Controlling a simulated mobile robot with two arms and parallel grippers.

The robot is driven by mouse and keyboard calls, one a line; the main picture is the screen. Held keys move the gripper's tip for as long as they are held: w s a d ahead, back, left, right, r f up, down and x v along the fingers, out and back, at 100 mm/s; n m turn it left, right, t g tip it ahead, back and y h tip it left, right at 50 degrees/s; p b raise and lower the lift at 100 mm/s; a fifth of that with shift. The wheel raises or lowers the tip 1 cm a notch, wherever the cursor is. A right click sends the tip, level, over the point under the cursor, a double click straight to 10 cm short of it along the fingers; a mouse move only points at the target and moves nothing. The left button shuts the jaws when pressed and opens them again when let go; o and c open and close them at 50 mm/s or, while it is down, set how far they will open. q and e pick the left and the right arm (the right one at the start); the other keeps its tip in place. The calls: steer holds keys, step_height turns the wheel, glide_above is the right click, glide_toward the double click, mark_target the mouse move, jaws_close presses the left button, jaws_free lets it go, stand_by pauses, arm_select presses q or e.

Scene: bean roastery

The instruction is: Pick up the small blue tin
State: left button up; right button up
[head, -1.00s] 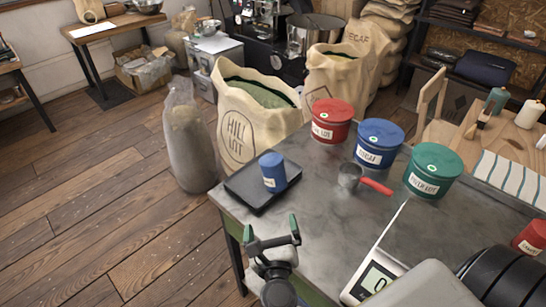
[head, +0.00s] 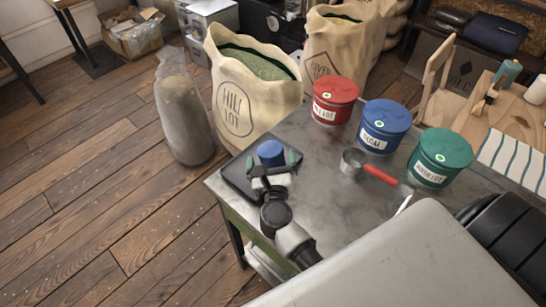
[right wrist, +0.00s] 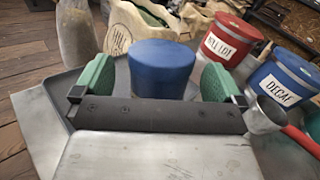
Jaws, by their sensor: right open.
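The small blue tin (head: 271,153) stands upright on a dark flat tray (head: 236,179) at the table's left corner. My right gripper (head: 275,168) is open at the near side of the tin and partly hides its lower part in the head view. In the right wrist view the tin (right wrist: 161,67) shows between the two green finger pads (right wrist: 158,80), with a gap to the left pad and the right pad close to its side. The tin's lower part is hidden behind the gripper's palm there. My left gripper is not in view.
Larger red (head: 334,99), blue (head: 384,126) and green (head: 440,157) canisters stand to the right on the table. A metal scoop with a red handle (head: 379,174) lies before them. A sack of green beans (head: 250,100) stands beyond the table edge.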

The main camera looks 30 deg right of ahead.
steer(key=shift+x, duration=1.35)
steer(key=c, duration=1.1)
steer(key=shift+r, duration=0.1)
